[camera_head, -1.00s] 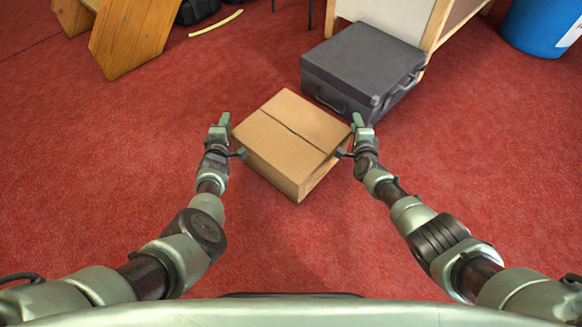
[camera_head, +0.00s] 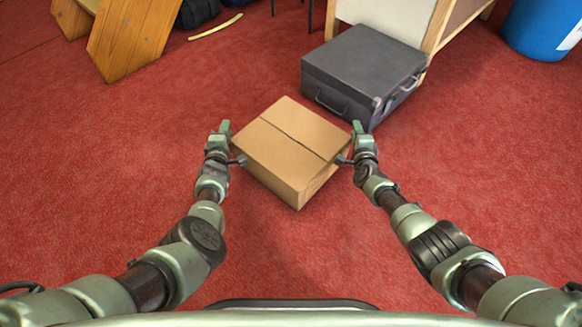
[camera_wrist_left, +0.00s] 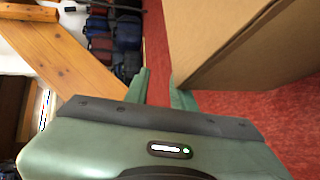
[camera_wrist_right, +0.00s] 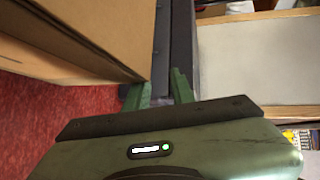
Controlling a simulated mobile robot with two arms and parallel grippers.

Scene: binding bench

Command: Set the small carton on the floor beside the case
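The small carton (camera_head: 291,140) is a closed brown cardboard box between my two grippers, turned with one corner toward me. The dark grey case (camera_head: 355,70) lies flat on the floor behind it to the right, with a narrow strip of floor showing between them. My left gripper (camera_head: 224,127) is at the carton's left side and my right gripper (camera_head: 358,127) at its right side. In the wrist views, the fingers of the left (camera_wrist_left: 160,84) and right (camera_wrist_right: 159,84) grippers stand apart. The carton's underside is hidden; I cannot tell whether it touches the floor.
A wooden cabinet (camera_head: 437,25) stands behind the case, and a blue bin (camera_head: 538,28) is at the far right. A wooden bench (camera_head: 130,38) and a yellow strip (camera_head: 215,26) are at the back left. Red carpet (camera_head: 110,160) is clear on both sides.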

